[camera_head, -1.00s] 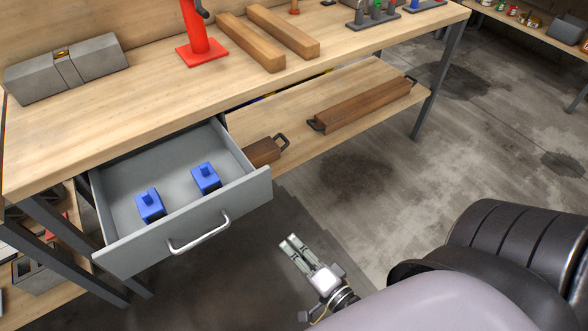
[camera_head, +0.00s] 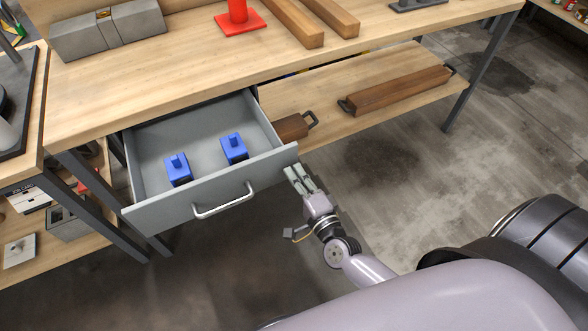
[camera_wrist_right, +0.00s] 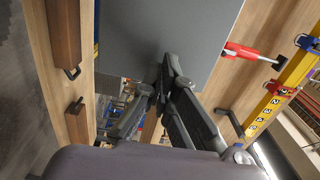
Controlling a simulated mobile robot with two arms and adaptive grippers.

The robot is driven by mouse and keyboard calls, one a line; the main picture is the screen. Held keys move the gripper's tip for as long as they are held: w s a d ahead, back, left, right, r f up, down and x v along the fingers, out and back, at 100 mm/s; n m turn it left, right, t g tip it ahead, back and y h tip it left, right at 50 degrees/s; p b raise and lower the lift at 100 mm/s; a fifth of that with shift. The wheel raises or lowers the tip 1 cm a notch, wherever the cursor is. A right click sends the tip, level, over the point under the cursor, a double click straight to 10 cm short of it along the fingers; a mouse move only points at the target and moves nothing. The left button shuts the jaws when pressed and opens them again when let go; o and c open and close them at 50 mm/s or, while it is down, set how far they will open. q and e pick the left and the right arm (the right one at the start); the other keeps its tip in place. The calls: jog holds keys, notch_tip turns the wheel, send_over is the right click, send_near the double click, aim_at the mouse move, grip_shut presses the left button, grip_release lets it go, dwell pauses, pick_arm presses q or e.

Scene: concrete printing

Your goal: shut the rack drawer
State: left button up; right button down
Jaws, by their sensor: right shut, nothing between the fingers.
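The grey rack drawer (camera_head: 160,212) hangs open under the wooden bench, with its front panel and silver handle (camera_head: 222,200) facing me. Two blue blocks with raised knobs, one left (camera_head: 177,170) and one right (camera_head: 233,149), sit inside it. My right gripper (camera_head: 295,173) is shut and empty at the right end of the drawer front. In the right wrist view its closed fingers (camera_wrist_right: 168,70) overlap a plain grey panel (camera_wrist_right: 170,30), apparently part of the drawer. I cannot tell whether they touch it. My left gripper is not in view.
The bench top (camera_head: 190,65) carries a grey block mould (camera_head: 108,28), a red-based stand (camera_head: 240,22) and wooden beams. A lower shelf (camera_head: 350,125) to the drawer's right holds wooden floats with dark handles (camera_head: 400,90). The concrete floor at right is clear.

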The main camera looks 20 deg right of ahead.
jog(key=shift+w, duration=0.5)
jog(key=shift+w, duration=0.1)
